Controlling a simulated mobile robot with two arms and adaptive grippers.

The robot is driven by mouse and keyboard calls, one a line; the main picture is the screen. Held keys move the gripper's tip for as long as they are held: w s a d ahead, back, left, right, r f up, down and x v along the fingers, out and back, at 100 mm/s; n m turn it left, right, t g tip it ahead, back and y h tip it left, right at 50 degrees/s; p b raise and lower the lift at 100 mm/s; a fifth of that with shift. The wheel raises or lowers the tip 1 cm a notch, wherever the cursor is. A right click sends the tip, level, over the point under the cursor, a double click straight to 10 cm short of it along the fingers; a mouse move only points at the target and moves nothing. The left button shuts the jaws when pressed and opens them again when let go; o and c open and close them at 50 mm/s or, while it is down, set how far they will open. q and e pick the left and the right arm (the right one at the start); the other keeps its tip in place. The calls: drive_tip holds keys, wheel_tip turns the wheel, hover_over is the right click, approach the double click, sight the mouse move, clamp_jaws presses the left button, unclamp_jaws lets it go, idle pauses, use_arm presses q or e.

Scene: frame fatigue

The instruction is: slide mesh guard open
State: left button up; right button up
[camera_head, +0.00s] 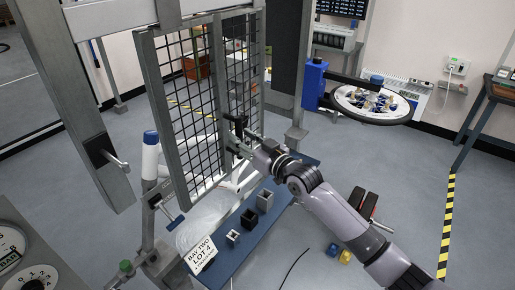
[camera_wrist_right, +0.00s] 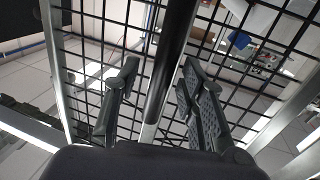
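The mesh guard (camera_head: 188,62) is a grey-framed panel of black wire grid, standing upright left of centre in the head view. A second mesh section (camera_head: 241,62) shows beside it on the right. My right gripper (camera_head: 239,134) is at the guard's lower right side. In the right wrist view a dark upright bar (camera_wrist_right: 170,60), which looks like the guard's handle, runs between the fingers of my right gripper (camera_wrist_right: 158,90). The fingers are apart, with a visible gap to the bar on the left side. The mesh lies behind them. My left gripper is not in view.
A blue bench (camera_head: 257,229) below the guard carries small blocks and a sign (camera_head: 201,254). A round tray (camera_head: 374,103) on a blue mount stands to the right. Gauges (camera_head: 24,262) are at lower left. Yellow and blue pieces (camera_head: 345,257) lie on the floor.

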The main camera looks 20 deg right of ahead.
drive_tip(key=v, duration=1)
drive_tip(key=shift+s, duration=0.15)
drive_tip(key=shift+d, duration=0.1)
